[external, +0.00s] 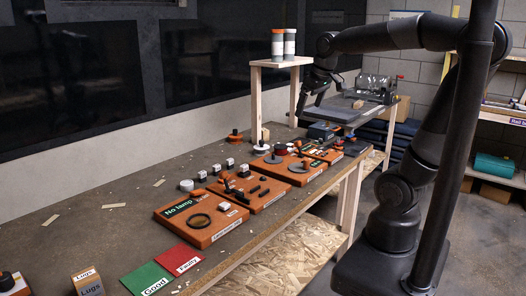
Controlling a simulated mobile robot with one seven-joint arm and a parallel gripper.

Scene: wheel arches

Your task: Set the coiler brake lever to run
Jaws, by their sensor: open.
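Several orange boards with black fittings lie in a row along the workbench. One board (262,191) carries dark upright and bar-shaped parts, some of them lever-like. A metal machine (376,88) stands on the far grey table. The labels are too small to read, so I cannot tell which part is the coiler brake lever or how it is set. My gripper (311,112) hangs from the arm above the far part of the bench, near the small wooden stand. It is open, and I see nothing held in it.
The wooden stand (281,62) holds two orange-and-white canisters. A board (203,217) with a round black ring, a green "Good" card (148,279) and a red "Faulty" card (180,259) lie nearer. The bench's left side is mostly clear, with scattered wood slips.

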